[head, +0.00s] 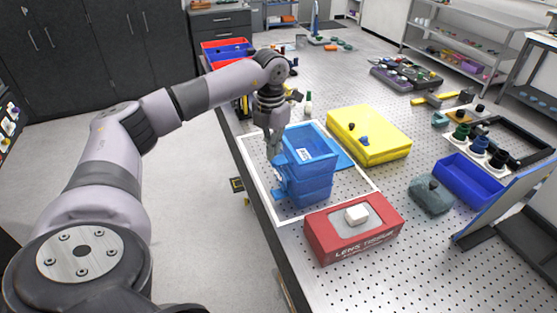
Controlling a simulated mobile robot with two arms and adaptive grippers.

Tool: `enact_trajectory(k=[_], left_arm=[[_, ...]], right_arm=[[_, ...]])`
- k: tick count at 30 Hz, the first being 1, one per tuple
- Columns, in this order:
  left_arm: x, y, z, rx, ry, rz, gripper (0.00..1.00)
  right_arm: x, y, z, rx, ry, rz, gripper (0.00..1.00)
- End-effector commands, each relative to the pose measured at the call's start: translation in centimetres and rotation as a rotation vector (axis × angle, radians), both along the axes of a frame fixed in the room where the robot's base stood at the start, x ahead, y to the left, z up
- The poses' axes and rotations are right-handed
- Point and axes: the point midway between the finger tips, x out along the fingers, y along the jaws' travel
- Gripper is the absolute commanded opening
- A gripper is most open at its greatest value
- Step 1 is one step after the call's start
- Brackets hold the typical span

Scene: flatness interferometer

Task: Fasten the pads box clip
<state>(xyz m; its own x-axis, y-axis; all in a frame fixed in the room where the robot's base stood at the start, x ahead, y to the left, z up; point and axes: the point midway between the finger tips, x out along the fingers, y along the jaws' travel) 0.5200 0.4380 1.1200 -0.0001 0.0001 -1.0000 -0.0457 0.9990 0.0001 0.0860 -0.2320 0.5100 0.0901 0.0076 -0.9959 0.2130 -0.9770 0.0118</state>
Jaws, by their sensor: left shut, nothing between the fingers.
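The pads box is most likely the blue box (307,188) standing within a white outlined area on the perforated table. Its upper part looks open, with a small white label (305,154) inside. A blue tab (281,188), perhaps the clip, sticks out on its left side; I cannot tell whether it is fastened. My left gripper (274,152) points down at the box's upper left edge, close to the rim. Its fingers look closed with nothing between them. I cannot tell whether it touches the box. My right gripper is not in view.
A red lens tissue box (330,244) stands in front of the blue box. A yellow case (385,145) lies behind it to the right. A blue bin (470,183) and a grey-green block (430,203) are farther right. Red and blue bins (228,48) stand at the back left.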

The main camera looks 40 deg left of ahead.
Motion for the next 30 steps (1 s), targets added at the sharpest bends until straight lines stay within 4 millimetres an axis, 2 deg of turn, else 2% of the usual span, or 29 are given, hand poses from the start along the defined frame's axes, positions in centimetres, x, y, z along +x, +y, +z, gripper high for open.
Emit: enact_trajectory(k=[30], left_arm=[[0.0,0.0,-3.2,-0.001,0.000,0.000,0.00]], right_arm=[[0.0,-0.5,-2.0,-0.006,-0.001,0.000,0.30]])
